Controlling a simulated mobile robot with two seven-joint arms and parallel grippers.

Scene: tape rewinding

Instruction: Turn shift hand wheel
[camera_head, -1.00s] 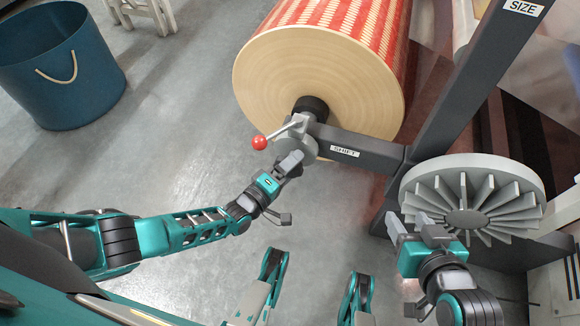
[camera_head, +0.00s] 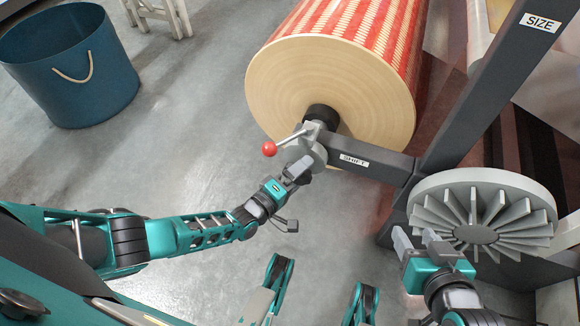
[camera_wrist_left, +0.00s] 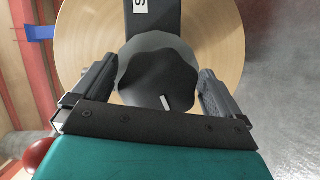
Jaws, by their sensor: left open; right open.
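The shift hand wheel is a dark lobed knob (camera_wrist_left: 158,80) on a grey disc, between my open left fingers in the left wrist view. In the head view its grey disc (camera_head: 306,156) sits at the end of the bar labelled SHIFT (camera_head: 354,161), largely hidden behind my left gripper (camera_head: 294,176). The fingers are on both sides of the knob; I cannot tell whether they touch it. A lever with a red ball (camera_head: 269,149) sticks out left beside the disc. My right gripper (camera_head: 416,244) is open and empty, just left of the large finned grey wheel (camera_head: 482,216).
A big roll with a red and yellow pattern (camera_head: 335,88) stands behind the bar. A dark post labelled SIZE (camera_head: 490,85) rises at right. A blue bin (camera_head: 70,70) and a white stool (camera_head: 158,14) are at the upper left. The grey floor at left is open.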

